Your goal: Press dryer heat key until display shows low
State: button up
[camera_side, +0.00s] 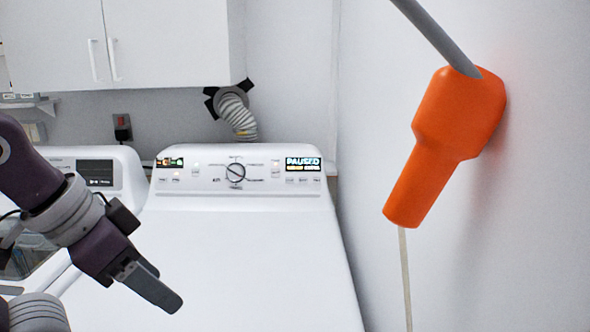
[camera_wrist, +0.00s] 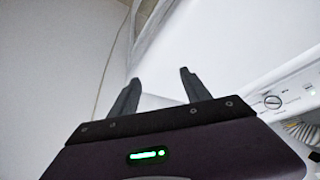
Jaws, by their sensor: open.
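The white dryer (camera_side: 250,250) stands in the middle of the side view, its control panel (camera_side: 205,178) at the back with a round dial (camera_side: 235,172). The right display (camera_side: 303,163) reads "PAUSED" with a smaller line below that I cannot read surely. A small lit display (camera_side: 170,162) is at the panel's left. Small keys (camera_side: 303,180) sit below the displays; I cannot tell which is the heat key. My gripper (camera_side: 168,292) is over the dryer top, well in front of the panel and apart from it. In the wrist view my gripper (camera_wrist: 160,80) is open and empty.
Another white machine (camera_side: 95,168) with a dark display stands to the left. A wall (camera_side: 400,60) is close on the right, with an orange object (camera_side: 445,145) in front. A vent hose (camera_side: 238,112) and cabinet (camera_side: 160,45) are behind. The dryer top looks clear.

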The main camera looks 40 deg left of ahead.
grip_shut()
dwell(1.4)
